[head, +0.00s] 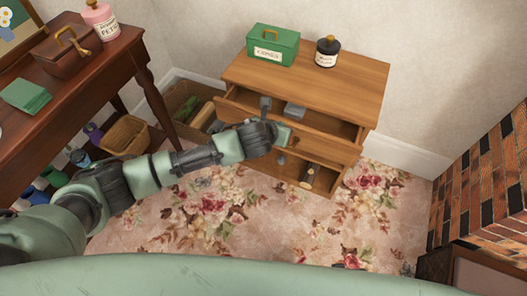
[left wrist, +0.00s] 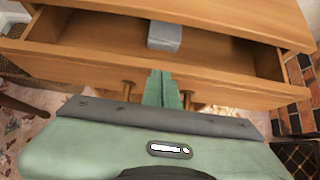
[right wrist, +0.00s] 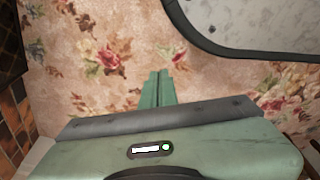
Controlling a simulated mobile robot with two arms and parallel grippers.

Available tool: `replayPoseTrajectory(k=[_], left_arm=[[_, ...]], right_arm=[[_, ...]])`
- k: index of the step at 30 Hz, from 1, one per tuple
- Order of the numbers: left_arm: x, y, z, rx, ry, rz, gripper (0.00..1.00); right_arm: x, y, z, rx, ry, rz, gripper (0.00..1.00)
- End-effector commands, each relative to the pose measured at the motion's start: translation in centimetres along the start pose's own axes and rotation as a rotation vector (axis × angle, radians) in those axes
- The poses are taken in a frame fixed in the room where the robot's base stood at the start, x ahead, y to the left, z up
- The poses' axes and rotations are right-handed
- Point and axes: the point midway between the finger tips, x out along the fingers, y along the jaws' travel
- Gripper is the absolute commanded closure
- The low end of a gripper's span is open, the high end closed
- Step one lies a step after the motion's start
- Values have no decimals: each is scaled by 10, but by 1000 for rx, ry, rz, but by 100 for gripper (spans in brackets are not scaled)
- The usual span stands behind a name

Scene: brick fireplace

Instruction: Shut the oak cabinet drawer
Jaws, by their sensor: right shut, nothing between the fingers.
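The oak cabinet (head: 345,80) stands against the wall in the head view. Its top drawer (head: 325,145) is pulled out, with a grey box (head: 294,110) inside; the same drawer (left wrist: 80,65) and box (left wrist: 165,36) show in the left wrist view. My left gripper (head: 284,134) is at the drawer's front panel. Its fingers (left wrist: 162,86) are together with nothing seen between them, overlapping the panel between two knobs; I cannot tell whether they touch it. My right gripper (right wrist: 159,85) is shut and empty, over the floral carpet.
A green tin (head: 273,47) and a dark jar (head: 327,51) stand on the cabinet top. A dark wooden table (head: 85,80) is at left, with baskets nearby. Brickwork (head: 485,180) is at right. The carpet (head: 230,225) before the cabinet is clear.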

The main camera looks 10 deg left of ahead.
Motion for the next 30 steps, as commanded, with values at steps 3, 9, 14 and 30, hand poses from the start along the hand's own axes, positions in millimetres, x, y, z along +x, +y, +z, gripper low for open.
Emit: replayPoseTrajectory(k=[3, 9, 14, 30], left_arm=[[16, 0, 14, 1, -1, 0, 100], [25, 0, 22, -1, 1, 0, 100], [25, 0, 21, -1, 1, 0, 100], [-25, 0, 24, 2, -1, -1, 100]], right_arm=[[2, 0, 1, 0, 1, 0, 100], [3, 0, 2, -1, 0, 0, 100], [3, 0, 2, -1, 0, 0, 100], [25, -3, 44, -6, -30, -4, 100]])
